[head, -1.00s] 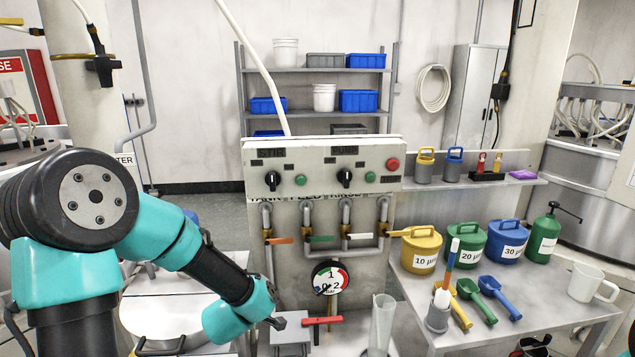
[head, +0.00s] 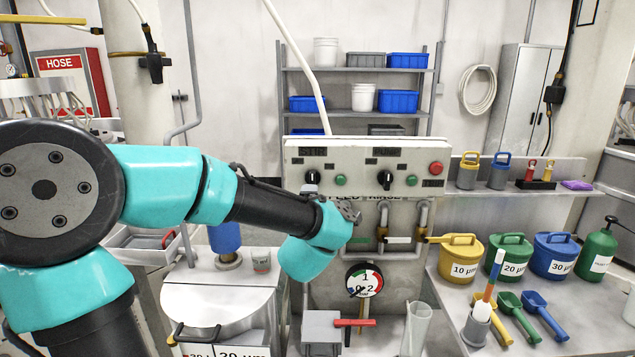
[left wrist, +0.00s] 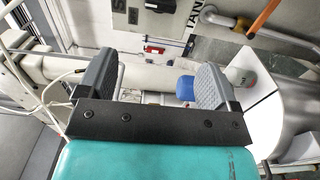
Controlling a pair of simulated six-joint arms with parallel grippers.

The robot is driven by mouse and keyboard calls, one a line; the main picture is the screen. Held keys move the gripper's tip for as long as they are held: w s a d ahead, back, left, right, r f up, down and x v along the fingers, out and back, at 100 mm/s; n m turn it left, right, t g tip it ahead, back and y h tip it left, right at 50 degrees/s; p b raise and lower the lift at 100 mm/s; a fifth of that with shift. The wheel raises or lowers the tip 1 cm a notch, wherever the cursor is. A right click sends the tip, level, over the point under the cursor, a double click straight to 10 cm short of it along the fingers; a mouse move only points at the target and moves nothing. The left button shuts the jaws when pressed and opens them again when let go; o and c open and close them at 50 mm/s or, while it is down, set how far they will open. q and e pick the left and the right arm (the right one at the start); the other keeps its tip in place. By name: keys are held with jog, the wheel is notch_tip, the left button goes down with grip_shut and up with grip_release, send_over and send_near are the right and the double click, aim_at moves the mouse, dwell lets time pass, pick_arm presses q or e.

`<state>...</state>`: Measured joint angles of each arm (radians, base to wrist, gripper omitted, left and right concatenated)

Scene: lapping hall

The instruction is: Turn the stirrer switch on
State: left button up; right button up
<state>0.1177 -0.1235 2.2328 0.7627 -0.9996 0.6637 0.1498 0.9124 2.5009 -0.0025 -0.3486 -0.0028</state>
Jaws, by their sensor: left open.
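The grey control panel (head: 364,160) stands beyond my left arm. Its left black knob (head: 312,177), under a label that is too small to read surely here, looks like the stirrer switch; its exact setting is hard to tell. A green button is just right of it. My left gripper (head: 350,212) is just below and right of that knob, mostly hidden by my teal wrist. In the left wrist view its two grey fingers (left wrist: 152,78) are wide apart with nothing between them. A black knob (left wrist: 160,5) is cut off at that view's top edge. My right gripper is not seen.
A second black knob (head: 385,178) and a red button (head: 436,168) are further right on the panel. Pipes with valve handles run below, above a round gauge (head: 363,282). A white tank with a blue cylinder (head: 225,237) is below my arm. Labelled cans stand on the right table.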

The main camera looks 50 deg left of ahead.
aim_at(312, 182)
pick_arm(q)
jog(key=shift+w+a, duration=0.1)
jog(key=x, duration=1.7)
jog(key=shift+w+a+f, duration=0.1)
jog(key=c, duration=0.9)
